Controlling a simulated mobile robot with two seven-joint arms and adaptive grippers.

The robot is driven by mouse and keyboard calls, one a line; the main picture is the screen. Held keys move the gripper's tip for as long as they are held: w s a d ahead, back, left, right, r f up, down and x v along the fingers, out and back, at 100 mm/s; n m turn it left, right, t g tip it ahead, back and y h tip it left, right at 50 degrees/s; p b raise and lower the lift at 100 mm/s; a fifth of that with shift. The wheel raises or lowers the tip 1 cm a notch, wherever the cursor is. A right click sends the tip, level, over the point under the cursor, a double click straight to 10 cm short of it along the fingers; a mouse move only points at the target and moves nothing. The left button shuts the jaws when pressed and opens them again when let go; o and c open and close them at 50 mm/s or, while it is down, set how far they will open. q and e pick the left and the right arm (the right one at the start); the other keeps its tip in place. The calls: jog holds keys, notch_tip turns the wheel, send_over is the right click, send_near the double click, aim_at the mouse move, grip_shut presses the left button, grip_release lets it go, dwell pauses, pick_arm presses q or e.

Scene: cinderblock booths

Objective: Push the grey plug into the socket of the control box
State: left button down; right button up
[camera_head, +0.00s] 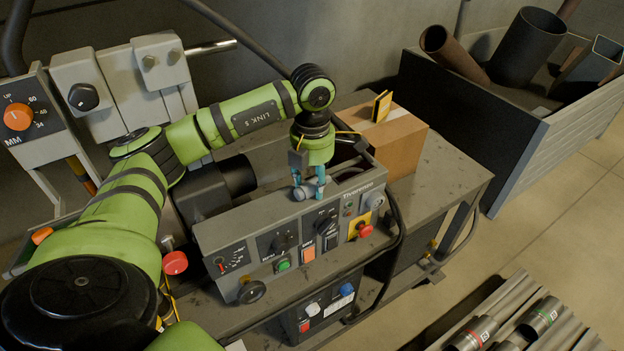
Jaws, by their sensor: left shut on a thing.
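The grey control box (215,240) stands on the bench with its sloped panel of knobs and buttons facing the front. A round grey fitting at its upper right corner (374,201) looks like the socket, though it is small. My left gripper (309,192) points down above the top of the box, left of that fitting. Its teal fingers are shut on the grey plug (302,190), which lies roughly sideways between them. I cannot tell whether the plug touches the box. The plug is apart from the fitting. My right gripper is not in view.
A cardboard box (402,143) with a yellow item on top stands behind the control box. A black cable or rail (397,225) curves around the box's right side. A bin (520,140) of pipes is at the far right.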

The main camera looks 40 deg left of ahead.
pick_arm(q)
jog(key=shift+r+p, duration=2)
jog(key=shift+r, duration=1.05)
